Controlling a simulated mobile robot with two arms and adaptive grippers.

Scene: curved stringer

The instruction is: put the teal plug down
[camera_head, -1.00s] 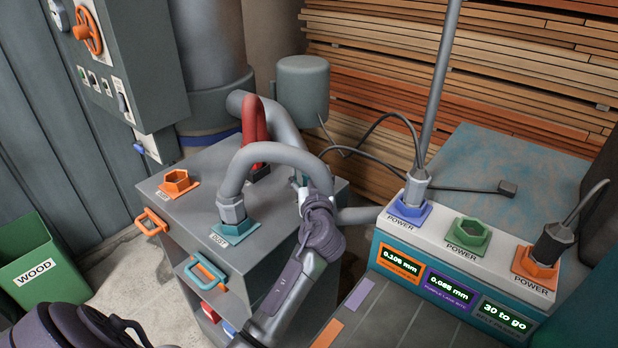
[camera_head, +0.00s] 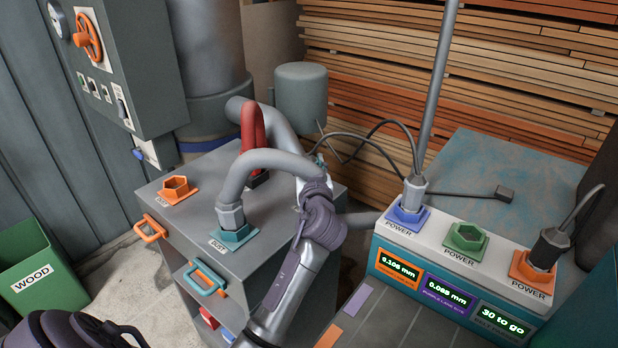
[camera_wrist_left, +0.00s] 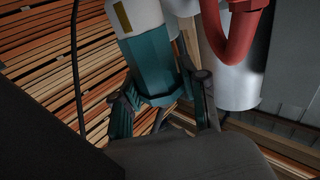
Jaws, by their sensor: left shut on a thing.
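My left gripper (camera_head: 314,166) is over the back right part of the grey cabinet, beside the red hose handle. In the head view its wrist mostly hides its fingers. In the left wrist view, the gripper (camera_wrist_left: 163,90) is shut on the teal plug (camera_wrist_left: 150,62), a teal faceted body with a pale upper part bearing a yellow label. The plug is held clear of any surface I can see there. In the head view I cannot clearly make out the plug. My right gripper is not in view.
The cabinet top has an empty orange socket (camera_head: 176,189) and a teal socket (camera_head: 234,236) with a grey hose fitted. The power panel has a blue socket (camera_head: 407,217) and orange socket (camera_head: 535,267), both occupied, and an empty green socket (camera_head: 466,237). Cables loop behind my gripper.

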